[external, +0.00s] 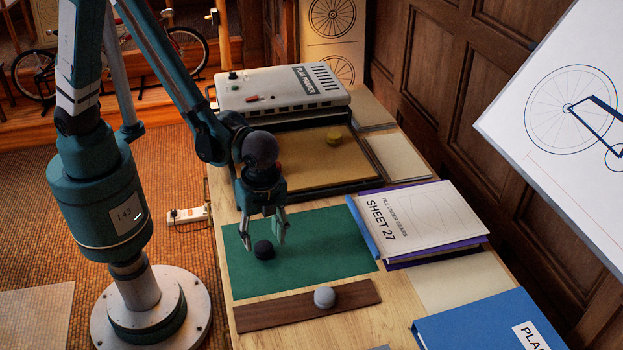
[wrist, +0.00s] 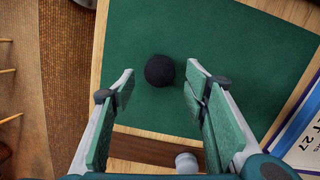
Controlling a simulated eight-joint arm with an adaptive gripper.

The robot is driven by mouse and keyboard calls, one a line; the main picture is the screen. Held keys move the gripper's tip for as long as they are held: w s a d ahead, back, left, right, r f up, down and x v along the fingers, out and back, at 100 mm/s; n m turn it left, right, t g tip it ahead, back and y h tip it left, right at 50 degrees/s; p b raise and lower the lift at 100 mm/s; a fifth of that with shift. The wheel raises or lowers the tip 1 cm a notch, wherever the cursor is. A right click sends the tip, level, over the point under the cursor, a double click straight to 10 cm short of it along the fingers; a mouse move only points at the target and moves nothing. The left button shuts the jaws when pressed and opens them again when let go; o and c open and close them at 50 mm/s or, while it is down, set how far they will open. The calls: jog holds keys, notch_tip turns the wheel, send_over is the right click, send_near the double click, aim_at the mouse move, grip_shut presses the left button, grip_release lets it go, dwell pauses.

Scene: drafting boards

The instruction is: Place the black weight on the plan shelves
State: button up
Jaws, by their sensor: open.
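The black weight (external: 264,250) is a small dark ball on the green mat (external: 325,243), near the mat's left side. My gripper (external: 263,236) points down over it with its two fingers spread. In the wrist view the black weight (wrist: 159,70) shows between and a little beyond the open fingertips (wrist: 158,78), with a gap on both sides. The gripper holds nothing. I cannot make out plan shelves for certain in either view.
A grey ball (external: 324,297) sits on a dark wooden strip (external: 280,311) in front of the mat. A SHEET 27 stack (external: 425,218) lies to the right. Behind are a tan-surfaced tray (external: 299,160) with a yellow piece and the plan printer (external: 280,90). A blue folder (external: 480,325) lies front right.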

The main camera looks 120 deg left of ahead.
notch_tip(320, 180, up, 9)
jog(key=p, duration=0.1)
jog(key=shift+w+d+f, duration=0.2)
jog(key=shift+w+d, duration=0.1)
jog(key=shift+w, duration=0.1)
dwell(0.5)
notch_tip(320, 180, up, 13)
jog(key=n+t, duration=0.2)
jog(key=t, duration=0.1)
send_over(263, 250)
jog(key=s+d, duration=0.2)
jog(key=s, duration=0.6)
jog(key=s+d+r+n+t, duration=0.1)
jog(key=s+r+n+t, duration=0.1)
jog(key=s+r, duration=0.2)
jog(key=s+d+r+n+t, duration=0.2)
jog(key=s+r+t, duration=0.1)
jog(key=s, duration=0.7)
jog(key=shift+r+h, duration=0.4)
jog(key=shift+o, duration=0.5)
